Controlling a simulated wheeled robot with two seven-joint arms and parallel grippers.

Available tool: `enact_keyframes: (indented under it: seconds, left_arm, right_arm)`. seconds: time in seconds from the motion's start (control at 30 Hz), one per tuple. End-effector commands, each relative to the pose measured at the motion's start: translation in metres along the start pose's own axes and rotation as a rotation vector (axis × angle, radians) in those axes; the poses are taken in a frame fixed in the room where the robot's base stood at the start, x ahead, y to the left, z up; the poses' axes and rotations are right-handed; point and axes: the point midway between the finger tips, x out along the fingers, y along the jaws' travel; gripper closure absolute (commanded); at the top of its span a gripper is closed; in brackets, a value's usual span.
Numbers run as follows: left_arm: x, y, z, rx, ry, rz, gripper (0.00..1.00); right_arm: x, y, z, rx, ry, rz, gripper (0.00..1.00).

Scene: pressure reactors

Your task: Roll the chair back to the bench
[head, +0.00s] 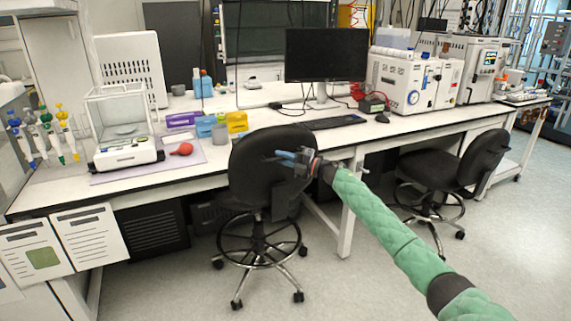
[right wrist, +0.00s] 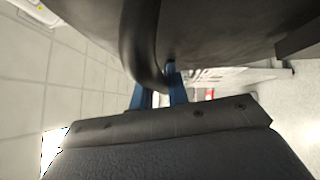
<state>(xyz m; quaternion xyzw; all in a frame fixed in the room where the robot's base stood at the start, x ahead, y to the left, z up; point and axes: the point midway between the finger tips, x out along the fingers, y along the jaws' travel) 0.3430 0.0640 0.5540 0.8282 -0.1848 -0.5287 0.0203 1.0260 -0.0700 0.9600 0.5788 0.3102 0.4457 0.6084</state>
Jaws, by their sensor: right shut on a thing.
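The black chair (head: 255,165) with a foot ring and wheeled base stands close against the front of the white bench (head: 400,128), its backrest overlapping the bench edge in the head view. My right gripper (head: 296,161), at the end of the green-sleeved arm, is shut on the chair at its backrest. In the right wrist view, the blue fingers of the right gripper (right wrist: 158,97) reach between dark parts of the chair (right wrist: 170,152); the exact contact is partly hidden. My left gripper is not in view.
A second black chair (head: 455,165) stands at the bench further right. The bench carries a monitor (head: 326,55), a keyboard (head: 333,123), a balance (head: 123,130), pipettes (head: 45,130) and white instruments (head: 412,80). Grey floor (head: 355,285) is clear in front.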

Motion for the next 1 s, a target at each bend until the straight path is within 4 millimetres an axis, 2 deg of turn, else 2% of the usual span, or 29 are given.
enact_keyframes:
  seconds: [0.37, 0.4, 0.5, 0.83, 1.0]
  left_arm:
    - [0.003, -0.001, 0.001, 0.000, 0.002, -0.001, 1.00]
    - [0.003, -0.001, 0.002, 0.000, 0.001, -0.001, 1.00]
    - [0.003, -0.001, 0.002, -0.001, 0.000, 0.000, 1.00]
    - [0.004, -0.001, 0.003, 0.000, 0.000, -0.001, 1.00]
    - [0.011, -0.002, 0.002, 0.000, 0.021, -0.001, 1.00]
  right_arm:
    - [0.001, 0.000, 0.001, 0.000, 0.000, 0.000, 1.00]
    - [0.001, 0.000, 0.001, 0.000, -0.001, 0.000, 0.82]
    - [0.001, 0.000, 0.001, -0.001, 0.000, 0.000, 0.62]
    - [-0.002, -0.001, 0.001, -0.001, -0.001, -0.001, 0.62]
    - [-0.020, -0.003, 0.001, -0.001, -0.001, -0.002, 0.62]
